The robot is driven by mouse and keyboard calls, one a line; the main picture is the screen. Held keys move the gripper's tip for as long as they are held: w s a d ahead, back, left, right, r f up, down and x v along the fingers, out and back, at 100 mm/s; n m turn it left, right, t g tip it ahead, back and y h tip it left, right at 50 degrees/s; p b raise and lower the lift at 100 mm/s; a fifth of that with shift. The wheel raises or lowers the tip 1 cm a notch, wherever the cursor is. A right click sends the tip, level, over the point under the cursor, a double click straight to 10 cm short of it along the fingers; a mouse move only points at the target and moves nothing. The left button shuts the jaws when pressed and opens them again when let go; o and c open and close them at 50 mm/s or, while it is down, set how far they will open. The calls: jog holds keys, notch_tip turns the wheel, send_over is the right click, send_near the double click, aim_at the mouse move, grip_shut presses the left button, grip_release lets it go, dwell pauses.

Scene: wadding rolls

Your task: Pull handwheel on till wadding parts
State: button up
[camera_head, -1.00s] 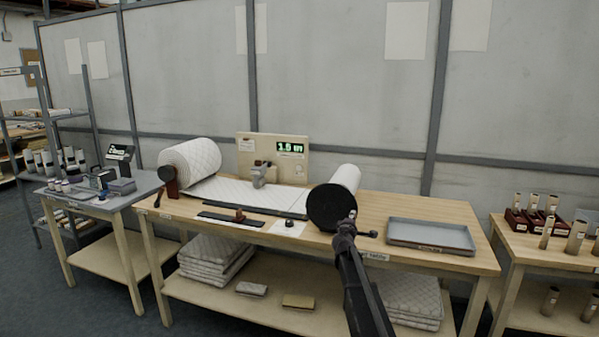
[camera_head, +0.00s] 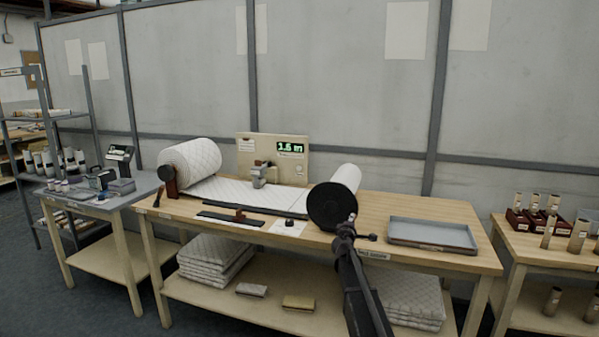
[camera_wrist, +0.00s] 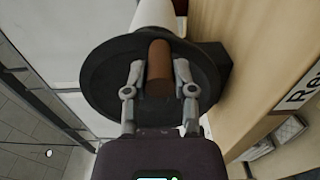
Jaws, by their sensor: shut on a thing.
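The handwheel (camera_head: 332,206) is a black disc at the front end of the right-hand roll. In the wrist view the black disc (camera_wrist: 105,85) has a brown handle (camera_wrist: 158,68), and my gripper (camera_wrist: 158,75) is shut on that handle. In the head view my gripper (camera_head: 346,226) is at the disc's lower right edge; the handle is hidden there. The white quilted wadding (camera_head: 245,192) lies flat across the table from the large left roll (camera_head: 191,160) to the right roll (camera_head: 347,177). It looks unbroken. The green display (camera_head: 290,148) reads 1.6 m.
A grey tray (camera_head: 432,234) sits on the table right of the handwheel. A dark bar (camera_head: 230,219) and a white card (camera_head: 288,228) lie along the front. Folded wadding (camera_head: 214,256) is on the lower shelf. Side tables stand at left and right.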

jog(key=shift+f, duration=0.1)
dwell(0.3)
jog(key=shift+w+a+f+b, duration=0.1)
jog(key=shift+a+f+b, duration=0.15)
jog(key=shift+f+b, duration=0.6)
jog(key=o, duration=1)
jog(key=v, duration=1)
dwell(0.4)
dwell(0.4)
